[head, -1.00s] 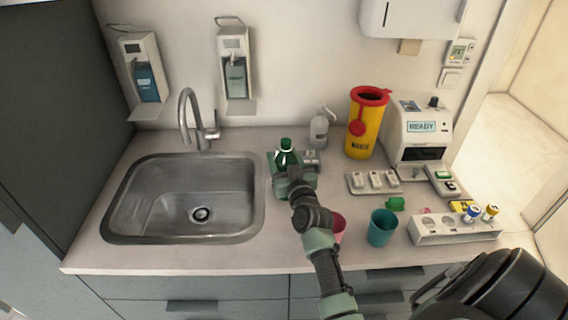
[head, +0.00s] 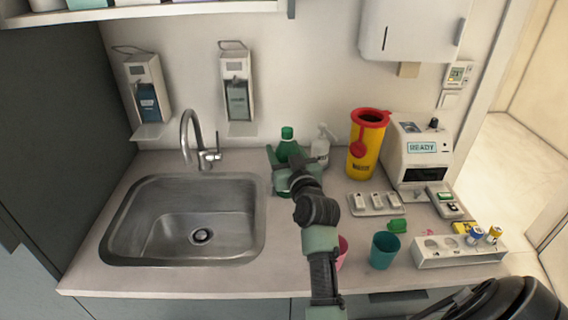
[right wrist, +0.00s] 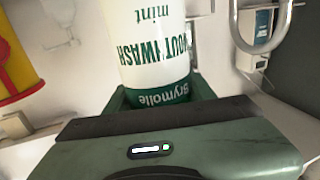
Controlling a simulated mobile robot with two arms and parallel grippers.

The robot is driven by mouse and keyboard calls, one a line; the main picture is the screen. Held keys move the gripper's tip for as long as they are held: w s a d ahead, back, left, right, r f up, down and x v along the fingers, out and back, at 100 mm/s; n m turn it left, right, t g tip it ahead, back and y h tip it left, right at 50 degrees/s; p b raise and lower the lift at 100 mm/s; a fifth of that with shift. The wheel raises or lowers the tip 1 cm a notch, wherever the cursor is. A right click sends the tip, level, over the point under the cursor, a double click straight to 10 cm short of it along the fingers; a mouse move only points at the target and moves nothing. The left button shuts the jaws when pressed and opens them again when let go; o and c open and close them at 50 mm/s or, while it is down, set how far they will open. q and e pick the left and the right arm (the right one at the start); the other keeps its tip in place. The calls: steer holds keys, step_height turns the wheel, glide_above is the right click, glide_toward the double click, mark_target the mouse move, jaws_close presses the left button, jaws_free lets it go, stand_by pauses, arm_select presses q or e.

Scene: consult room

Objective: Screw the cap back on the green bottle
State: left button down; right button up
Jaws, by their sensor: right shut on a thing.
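The green bottle (head: 288,151) is upright, with a dark green top (head: 287,133); from here I cannot tell whether that top is a seated cap. My right gripper (head: 291,168) is shut around its body, behind the sink's right edge. In the right wrist view the bottle (right wrist: 155,45) shows a white and green mouthwash label, upside down in the picture, between the fingers of my gripper (right wrist: 160,95). The bottle's top is outside that view, and its lower part is hidden by the gripper in the head view. My left gripper is not in view.
A small bright green object (head: 397,225) lies on the counter near a teal cup (head: 384,251) and a partly hidden pink cup (head: 342,252). A pump bottle (head: 321,147) and yellow sharps bin (head: 366,147) stand right of the bottle. The sink (head: 185,240) lies left.

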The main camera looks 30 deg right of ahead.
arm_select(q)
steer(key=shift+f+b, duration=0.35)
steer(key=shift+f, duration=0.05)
arm_select(e)
steer(key=shift+r, duration=5.05)
steer(key=o, duration=0.8)
steer(key=shift+c, duration=0.2)
jaws_close()
